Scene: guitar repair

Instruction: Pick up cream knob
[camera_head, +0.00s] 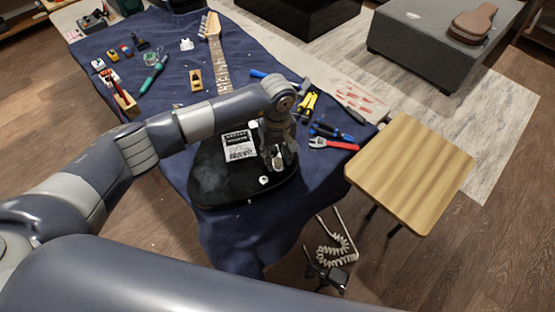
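The black guitar body (215,180) lies on the blue cloth with a white pickup plate (239,146) on it. A small cream knob (263,181) sits on the body's lower right part. My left gripper (277,161) points down over the right side of the body, just above and right of this knob in the picture. A pale patch shows between its fingers; I cannot tell whether it is a held thing. The finger gap is too small to judge. My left arm hides part of the cloth and body. My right gripper is out of view.
The guitar neck (216,55) lies at the back. A wooden stool (411,172) stands close to the table's right edge. A coiled cord (337,250) is below.

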